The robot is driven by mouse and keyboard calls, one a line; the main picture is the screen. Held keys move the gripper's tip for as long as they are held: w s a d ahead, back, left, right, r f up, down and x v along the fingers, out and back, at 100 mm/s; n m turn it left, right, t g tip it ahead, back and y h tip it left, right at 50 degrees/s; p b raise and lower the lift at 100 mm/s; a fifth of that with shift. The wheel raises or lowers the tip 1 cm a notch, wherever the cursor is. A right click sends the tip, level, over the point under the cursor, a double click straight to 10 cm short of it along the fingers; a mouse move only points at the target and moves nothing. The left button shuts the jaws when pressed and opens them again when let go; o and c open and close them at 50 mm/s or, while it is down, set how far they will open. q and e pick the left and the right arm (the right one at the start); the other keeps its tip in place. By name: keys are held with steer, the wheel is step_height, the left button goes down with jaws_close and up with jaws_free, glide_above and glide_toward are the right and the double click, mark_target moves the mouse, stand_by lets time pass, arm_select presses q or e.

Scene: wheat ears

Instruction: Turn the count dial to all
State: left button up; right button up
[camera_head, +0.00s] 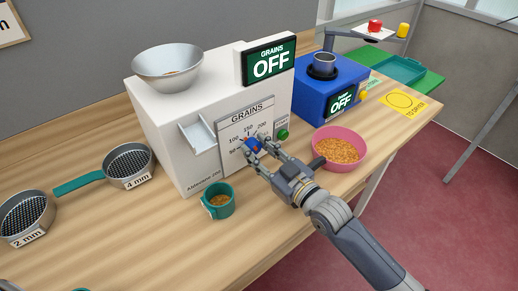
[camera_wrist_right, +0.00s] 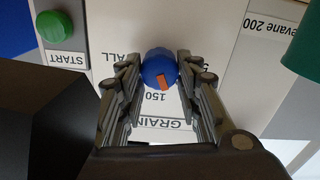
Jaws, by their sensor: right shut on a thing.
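The count dial (camera_head: 253,145) is a blue knob with an orange pointer, on the front panel of the white grain counter (camera_head: 170,120). In the right wrist view, which is upside down, the dial (camera_wrist_right: 158,66) sits between my fingertips, its orange pointer towards the 150 mark. The word ALL (camera_wrist_right: 127,57) is printed beside the dial on the panel. My right gripper (camera_head: 262,155) is shut on the dial, and its fingers hide part of the scale. The counter's display (camera_head: 270,62) reads GRAINS OFF. My left gripper is out of view.
A green START button (camera_head: 282,134) is right of the dial. A teal cup (camera_head: 218,201) stands below the chute, and a pink bowl of grain (camera_head: 357,160) stands right of my gripper. Sieves (camera_head: 130,165) lie at the left. A blue machine (camera_head: 310,98) stands behind.

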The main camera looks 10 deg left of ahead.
steer(key=o, duration=1)
steer(key=shift+o, duration=0.2)
steer(key=shift+d, duration=0.1)
steer(key=v, duration=1.2)
